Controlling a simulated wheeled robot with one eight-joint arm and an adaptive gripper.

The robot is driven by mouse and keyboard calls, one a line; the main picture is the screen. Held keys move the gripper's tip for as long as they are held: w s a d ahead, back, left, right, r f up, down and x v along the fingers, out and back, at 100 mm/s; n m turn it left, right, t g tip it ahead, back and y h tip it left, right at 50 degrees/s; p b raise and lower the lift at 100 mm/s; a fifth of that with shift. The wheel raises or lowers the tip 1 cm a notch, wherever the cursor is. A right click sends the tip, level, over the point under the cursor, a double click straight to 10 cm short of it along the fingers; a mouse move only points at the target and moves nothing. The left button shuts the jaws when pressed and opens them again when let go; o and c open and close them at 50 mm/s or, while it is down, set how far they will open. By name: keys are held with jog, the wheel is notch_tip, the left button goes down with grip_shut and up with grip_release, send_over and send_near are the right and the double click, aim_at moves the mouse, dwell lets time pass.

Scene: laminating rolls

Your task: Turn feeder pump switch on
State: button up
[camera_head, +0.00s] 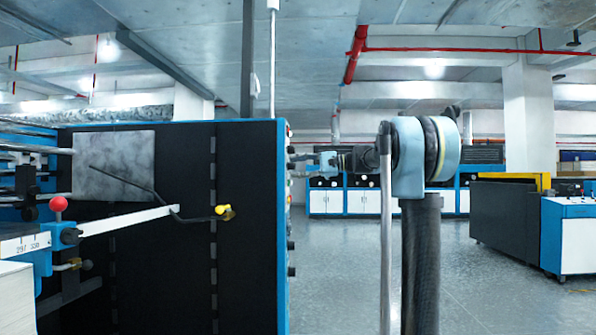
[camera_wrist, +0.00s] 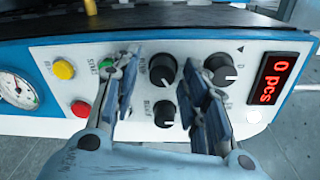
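In the wrist view, a light control panel (camera_wrist: 55,50) with blue trim carries black rotary knobs. One upper knob (camera_wrist: 162,70) lies between my fingers, another (camera_wrist: 219,68) is to the right of it, and a lower knob (camera_wrist: 163,113) sits below the first. I cannot tell whether either finger touches a knob. In the head view my gripper (camera_head: 303,158) is at the machine's right edge; the panel face is seen edge-on.
The panel also has a yellow button (camera_wrist: 64,69), a green button (camera_wrist: 107,65), a red button (camera_wrist: 81,108), a gauge (camera_wrist: 14,91) and a red display (camera_wrist: 273,77) reading 0 pcs. The machine's dark side (camera_head: 245,240) fills the left; open floor (camera_head: 335,270) lies to its right.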

jog(key=shift+d+r, duration=0.1)
jog(key=d, duration=1.1)
jog(key=shift+s+d+r, duration=0.35)
jog(key=shift+d, duration=0.05)
